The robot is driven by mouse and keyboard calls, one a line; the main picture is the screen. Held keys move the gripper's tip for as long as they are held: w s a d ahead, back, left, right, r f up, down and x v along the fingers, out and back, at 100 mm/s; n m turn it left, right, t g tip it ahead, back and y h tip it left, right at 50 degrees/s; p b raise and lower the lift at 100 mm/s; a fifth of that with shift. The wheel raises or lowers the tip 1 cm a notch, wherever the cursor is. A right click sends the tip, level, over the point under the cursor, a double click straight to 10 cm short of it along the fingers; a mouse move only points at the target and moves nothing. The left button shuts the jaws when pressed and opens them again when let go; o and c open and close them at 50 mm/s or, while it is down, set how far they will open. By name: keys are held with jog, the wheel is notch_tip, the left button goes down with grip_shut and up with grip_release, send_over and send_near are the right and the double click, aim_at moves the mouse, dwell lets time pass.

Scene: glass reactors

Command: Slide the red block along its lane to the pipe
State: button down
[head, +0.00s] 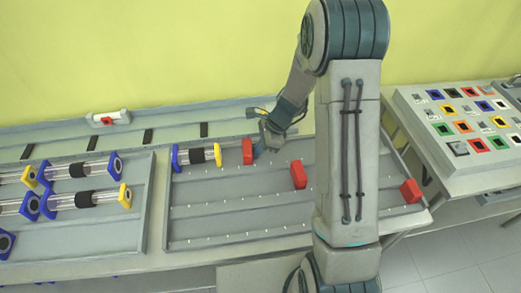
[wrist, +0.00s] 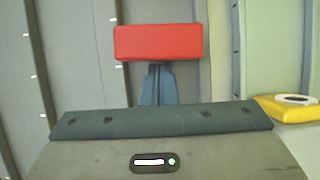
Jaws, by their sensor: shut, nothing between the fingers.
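A red block (head: 247,151) stands in the back lane of the grey rack. The pipe (head: 197,155), clear with a black band, a blue left end and a yellow right end, lies in the same lane to its left, with a short gap between them. My gripper (head: 259,147) is shut and empty, low in the lane just right of the block. In the wrist view the block (wrist: 157,42) is straight ahead of the closed fingers (wrist: 156,85), whose tips reach its near edge; I cannot tell if they touch.
Two more red blocks, one mid-rack (head: 298,174) and one at the right edge (head: 411,191), sit in other lanes. A rack (head: 148,195) with several pipes is on the left. A panel of coloured squares (head: 468,112) is on the right. A yellow part (wrist: 288,107) lies right of my wrist.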

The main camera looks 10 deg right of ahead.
aim_at(250, 147)
jog(key=shift+a, duration=1.3)
jog(key=shift+a, duration=0.15)
jog(key=shift+a, duration=0.5)
jog(key=shift+a, duration=0.1)
jog(key=shift+a, duration=1.05)
jog(key=shift+a, duration=0.15)
jog(key=shift+d, duration=1.4)
